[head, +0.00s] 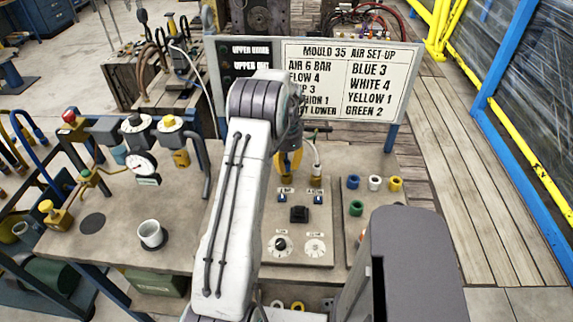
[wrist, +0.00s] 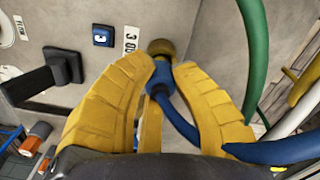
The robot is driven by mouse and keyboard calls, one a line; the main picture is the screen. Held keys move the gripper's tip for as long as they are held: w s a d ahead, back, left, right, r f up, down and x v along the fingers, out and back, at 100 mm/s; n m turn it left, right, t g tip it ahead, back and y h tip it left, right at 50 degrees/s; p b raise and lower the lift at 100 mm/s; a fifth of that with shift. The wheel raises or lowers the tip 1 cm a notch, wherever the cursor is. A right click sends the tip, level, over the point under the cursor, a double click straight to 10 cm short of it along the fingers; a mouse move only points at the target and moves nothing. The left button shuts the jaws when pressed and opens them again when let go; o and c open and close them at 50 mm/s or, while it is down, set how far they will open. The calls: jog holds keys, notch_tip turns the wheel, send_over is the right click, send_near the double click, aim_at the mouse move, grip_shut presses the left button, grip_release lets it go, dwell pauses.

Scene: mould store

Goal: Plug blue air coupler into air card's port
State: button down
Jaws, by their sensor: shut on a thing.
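The blue air coupler (wrist: 160,80) with its blue hose is between the yellow fingers of my gripper (wrist: 161,70) in the wrist view. A brass port (wrist: 160,47) lies right at the coupler's front end. I cannot tell whether the coupler is seated in it. In the head view my gripper (head: 289,162) is low over the panel (head: 300,235), partly behind my arm. The air card (head: 347,78) reads blue 3, white 4, yellow 1, green 2; my arm hides part of the board's left text.
In the wrist view, a green hose (wrist: 254,50) and a white hose (wrist: 300,117) run close on the right, and a black knob (wrist: 62,66) stands left. In the head view, a white hose (head: 316,152) rises beside my gripper; a cup (head: 151,235) stands left.

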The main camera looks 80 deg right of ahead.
aim_at(286, 161)
jog(key=shift+f, duration=0.4)
dwell(0.3)
jog(key=c, duration=0.6)
grip_release()
jog(key=shift+r, duration=0.1)
jog(key=shift+r+p, duration=2.35)
jog(key=shift+r, duration=1.35)
